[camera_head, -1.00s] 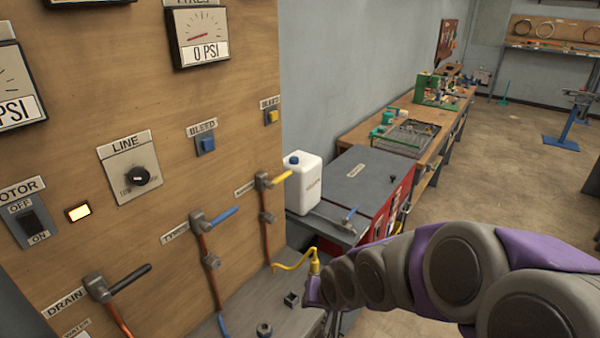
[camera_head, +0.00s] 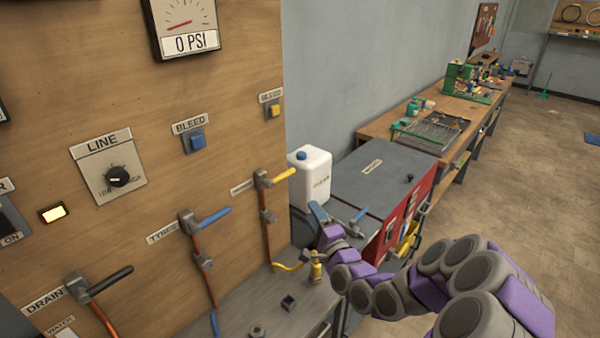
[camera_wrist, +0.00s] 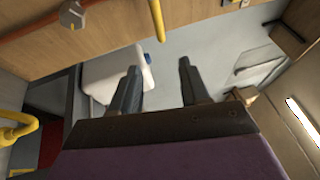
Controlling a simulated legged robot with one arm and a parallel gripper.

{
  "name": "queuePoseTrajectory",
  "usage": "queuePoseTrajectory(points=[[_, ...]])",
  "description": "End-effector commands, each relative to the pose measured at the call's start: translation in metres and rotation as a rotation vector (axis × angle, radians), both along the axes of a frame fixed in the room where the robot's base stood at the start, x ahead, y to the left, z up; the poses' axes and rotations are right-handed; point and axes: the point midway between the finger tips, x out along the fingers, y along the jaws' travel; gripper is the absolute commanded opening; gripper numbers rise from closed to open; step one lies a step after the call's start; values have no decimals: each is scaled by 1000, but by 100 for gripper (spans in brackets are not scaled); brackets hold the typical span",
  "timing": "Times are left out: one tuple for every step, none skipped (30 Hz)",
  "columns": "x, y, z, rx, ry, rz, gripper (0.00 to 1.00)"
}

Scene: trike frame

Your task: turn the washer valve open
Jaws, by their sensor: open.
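A valve with a yellow lever (camera_head: 276,179) sits on the wooden panel above a copper pipe, its lever pointing right. The label beside it is too small to read, so I cannot confirm that it is the washer valve. In the wrist view a yellow bar, apparently this lever (camera_wrist: 157,20), shows at the top, beyond the fingertips and apart from them. My gripper (camera_wrist: 157,72) is open, with nothing between its two dark fingers. In the head view my gripper (camera_head: 319,212) is right of and below the yellow lever, in front of the grey cabinet.
The panel also carries a blue-lever valve (camera_head: 205,219) labelled TYRES and a black-lever DRAIN valve (camera_head: 95,284). A white jug (camera_head: 310,174) stands close behind my gripper. A grey-topped red cabinet (camera_head: 378,170) with a small blue-handled fitting (camera_head: 357,222) is to the right.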

Motion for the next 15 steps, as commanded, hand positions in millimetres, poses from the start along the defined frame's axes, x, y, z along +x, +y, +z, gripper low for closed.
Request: queuePoseTrajectory(points=[[1, 4, 0, 6, -1, 3, 45], [1, 5, 0, 7, -3, 2, 45], [4, 6, 1, 8, -5, 2, 45], [5, 6, 1, 8, -6, 2, 45], [8, 6, 2, 7, -7, 3, 45], [11, 7, 3, 8, -7, 3, 45], [14, 7, 4, 9, -7, 3, 45], [17, 7, 4, 11, -6, 3, 45], [21, 8, 5, 12, -4, 4, 45], [25, 10, 6, 12, -3, 4, 45], [28, 10, 7, 12, -4, 4, 45], [34, 11, 8, 12, -6, 4, 45], [38, 11, 9, 13, -6, 3, 45], [41, 12, 10, 13, -6, 3, 45], [45, 15, 11, 15, -5, 3, 45]])
